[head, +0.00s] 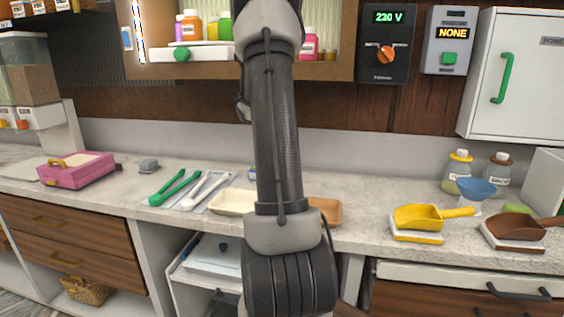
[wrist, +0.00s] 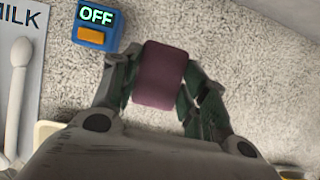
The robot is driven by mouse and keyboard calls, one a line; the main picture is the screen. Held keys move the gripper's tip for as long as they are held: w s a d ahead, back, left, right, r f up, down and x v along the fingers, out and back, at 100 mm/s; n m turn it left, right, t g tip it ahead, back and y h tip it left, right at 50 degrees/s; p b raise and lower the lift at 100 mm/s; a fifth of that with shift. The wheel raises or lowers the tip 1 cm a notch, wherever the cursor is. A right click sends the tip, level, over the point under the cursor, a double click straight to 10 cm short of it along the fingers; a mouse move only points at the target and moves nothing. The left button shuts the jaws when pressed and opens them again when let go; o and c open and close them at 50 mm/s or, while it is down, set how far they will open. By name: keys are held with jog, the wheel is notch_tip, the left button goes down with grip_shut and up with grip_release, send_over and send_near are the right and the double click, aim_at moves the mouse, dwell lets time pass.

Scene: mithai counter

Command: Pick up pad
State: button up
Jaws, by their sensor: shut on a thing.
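The pad (wrist: 161,75) is a small maroon block with rounded corners, seen in the wrist view between the two fingers of my gripper (wrist: 160,92). My gripper is shut on it, with a finger against each side. The pale speckled counter (wrist: 245,65) lies below; I cannot tell whether the pad touches it. In the head view my arm hides the gripper and the pad.
A blue box reading OFF (wrist: 95,24) with an orange switch sits close to the left finger. A MILK mat (wrist: 31,60) with a white utensil lies farther left. In the head view, a yellow scoop (head: 420,217) and brown scoop (head: 515,230) stand at right.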

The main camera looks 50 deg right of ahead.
jog(key=s+a, duration=0.7)
jog(key=a, duration=0.7)
jog(key=shift+s, duration=0.15)
